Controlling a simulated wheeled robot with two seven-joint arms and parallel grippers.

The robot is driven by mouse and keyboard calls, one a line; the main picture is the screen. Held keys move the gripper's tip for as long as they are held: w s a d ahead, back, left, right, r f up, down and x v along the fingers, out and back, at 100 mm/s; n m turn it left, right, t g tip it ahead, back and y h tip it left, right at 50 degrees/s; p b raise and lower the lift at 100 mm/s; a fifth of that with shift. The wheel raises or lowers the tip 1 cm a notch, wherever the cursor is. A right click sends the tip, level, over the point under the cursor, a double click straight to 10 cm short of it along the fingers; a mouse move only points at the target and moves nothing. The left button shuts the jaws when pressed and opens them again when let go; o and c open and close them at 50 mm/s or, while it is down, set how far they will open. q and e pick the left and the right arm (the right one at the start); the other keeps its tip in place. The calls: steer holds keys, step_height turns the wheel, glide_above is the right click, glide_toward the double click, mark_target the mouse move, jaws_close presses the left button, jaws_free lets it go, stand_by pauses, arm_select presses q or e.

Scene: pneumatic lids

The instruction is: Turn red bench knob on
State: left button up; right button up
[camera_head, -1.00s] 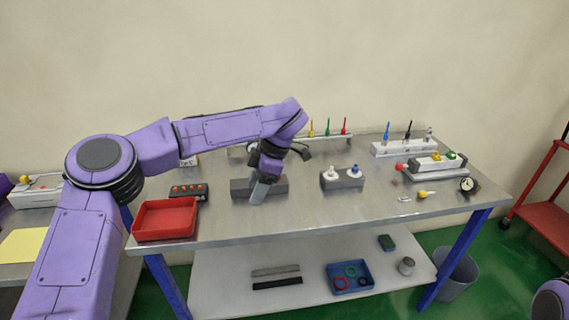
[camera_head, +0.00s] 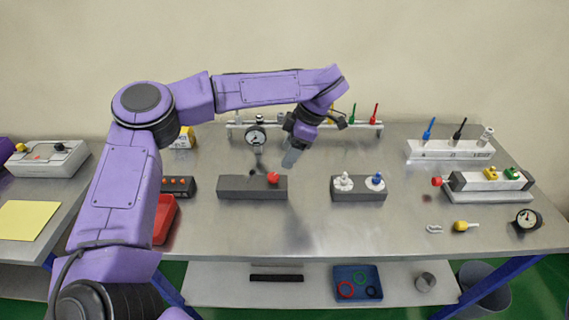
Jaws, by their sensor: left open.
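A red knob (camera_head: 273,178) sits on top of a long dark grey block (camera_head: 238,188), toward its right end, on the metal bench (camera_head: 330,225). My left gripper (camera_head: 291,158) is open and empty, just above and to the right of the red knob in the picture, apart from it. The fingers point down and blend together at this angle. Another red knob (camera_head: 436,181) is on the left end of a white and grey valve unit (camera_head: 490,182) at the right. My right gripper is out of view.
A grey block with white and blue fittings (camera_head: 358,188) stands right of the dark block. A red tray (camera_head: 165,220) is partly hidden by my left arm. Bare bench lies in front of the blocks.

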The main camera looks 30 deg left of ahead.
mark_target(274, 176)
arm_select(q)
steer(key=s+f, duration=0.1)
steer(key=s+a+f, duration=0.1)
steer(key=f, duration=0.1)
steer(key=s+a+f+p, duration=0.1)
steer(key=shift+s+a+f, duration=0.1)
steer(key=shift+f, duration=0.05)
steer(key=f, duration=0.1)
steer(key=w+f, duration=0.1)
steer(key=shift+w+a+f, duration=0.2)
steer(key=shift+w+f, duration=0.05)
steer(key=shift+f, duration=0.15)
steer(key=shift+s+r, duration=0.2)
steer(key=shift+s, duration=0.15)
steer(key=shift+s+r, duration=0.1)
steer(key=shift+s, duration=0.05)
steer(key=c, duration=1.1)
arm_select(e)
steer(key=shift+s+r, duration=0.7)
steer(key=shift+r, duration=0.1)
